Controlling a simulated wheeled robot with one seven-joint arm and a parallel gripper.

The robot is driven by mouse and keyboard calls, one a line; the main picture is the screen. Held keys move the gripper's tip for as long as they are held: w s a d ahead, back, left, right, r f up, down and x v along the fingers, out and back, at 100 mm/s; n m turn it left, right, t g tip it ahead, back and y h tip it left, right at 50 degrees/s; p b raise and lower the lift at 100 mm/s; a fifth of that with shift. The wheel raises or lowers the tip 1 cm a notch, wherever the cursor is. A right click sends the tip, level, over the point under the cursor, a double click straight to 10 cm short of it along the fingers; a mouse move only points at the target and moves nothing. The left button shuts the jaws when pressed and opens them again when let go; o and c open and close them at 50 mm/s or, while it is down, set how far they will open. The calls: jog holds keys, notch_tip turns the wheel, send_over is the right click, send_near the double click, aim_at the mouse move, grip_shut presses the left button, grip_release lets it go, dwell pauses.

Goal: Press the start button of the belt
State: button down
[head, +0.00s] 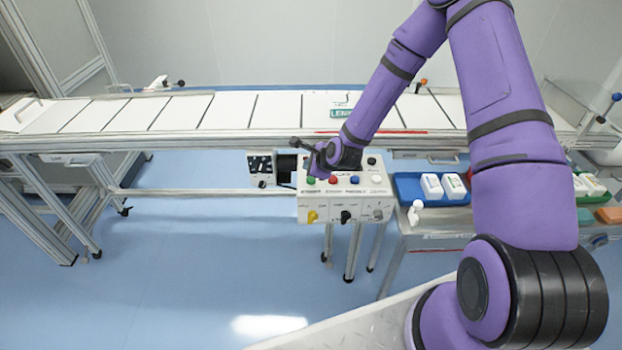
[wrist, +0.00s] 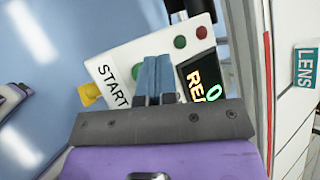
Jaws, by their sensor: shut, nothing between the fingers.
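The control box (head: 343,203) is a pale box on a stand in front of the conveyor belt (head: 227,110). Its top carries a row of coloured buttons, with a green button (head: 310,180) at the left end. In the wrist view the box's START label (wrist: 115,86) is left of my gripper (wrist: 156,60). A small green button (wrist: 180,42) and a red button (wrist: 201,32) are beyond the fingertips to the right. My gripper is shut and empty, over the panel. Its fingers hide part of the panel by the label; I cannot tell whether they touch it.
A lit display (wrist: 204,80) is right of the fingers. A yellow knob (head: 312,216) and a black knob (head: 346,217) are on the box's front. A blue tray (head: 407,188) with white items stands to the right. Open floor lies to the left.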

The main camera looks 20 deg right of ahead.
aim_at(311, 180)
jog(key=shift+f, duration=0.75)
jog(key=shift+f, duration=0.2)
dwell(1.5)
jog(key=shift+f, duration=0.25)
